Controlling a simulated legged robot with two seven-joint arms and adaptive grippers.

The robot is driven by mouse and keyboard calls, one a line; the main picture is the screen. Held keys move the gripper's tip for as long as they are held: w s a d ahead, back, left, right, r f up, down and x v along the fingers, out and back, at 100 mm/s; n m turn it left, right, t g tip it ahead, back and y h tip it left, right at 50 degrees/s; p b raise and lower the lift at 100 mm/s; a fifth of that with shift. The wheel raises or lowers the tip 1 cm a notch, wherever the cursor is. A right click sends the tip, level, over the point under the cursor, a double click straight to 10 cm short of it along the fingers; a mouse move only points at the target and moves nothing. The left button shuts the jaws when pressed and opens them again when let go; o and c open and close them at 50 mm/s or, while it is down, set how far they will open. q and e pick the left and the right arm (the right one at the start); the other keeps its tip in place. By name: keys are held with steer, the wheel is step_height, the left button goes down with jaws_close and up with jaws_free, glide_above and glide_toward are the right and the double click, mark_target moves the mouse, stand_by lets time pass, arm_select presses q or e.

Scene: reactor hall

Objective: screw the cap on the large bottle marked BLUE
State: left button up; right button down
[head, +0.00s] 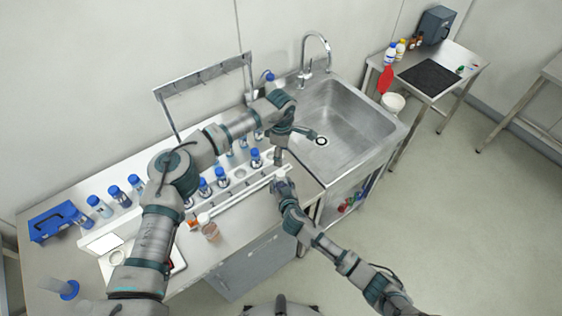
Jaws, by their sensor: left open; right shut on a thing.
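Several bottles with blue caps stand on the bench; one larger bottle (99,207) is in the row at the left. Smaller blue-capped bottles, such as this one (221,178), stand in the white rack (238,186). No label is readable, so I cannot tell which bottle is marked BLUE. My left gripper (294,143) is open, above the bench's right end beside the sink, pointing down. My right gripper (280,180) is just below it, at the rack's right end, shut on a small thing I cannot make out. No loose cap is clearly visible.
The sink (345,120) with its tap (315,50) lies right of the grippers. A blue case (52,222) is at the bench's left end. A brown-tinted jar (209,229) stands near the front edge. A metal frame (205,76) rises behind the bottles. A side table (445,82) stands apart at right.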

arm_select(q)
steer(key=shift+r, duration=0.85)
arm_select(e)
steer(key=shift+c, duration=1.3)
jaws_free()
steer(key=v, duration=1.2)
steer(key=shift+f, duration=0.15)
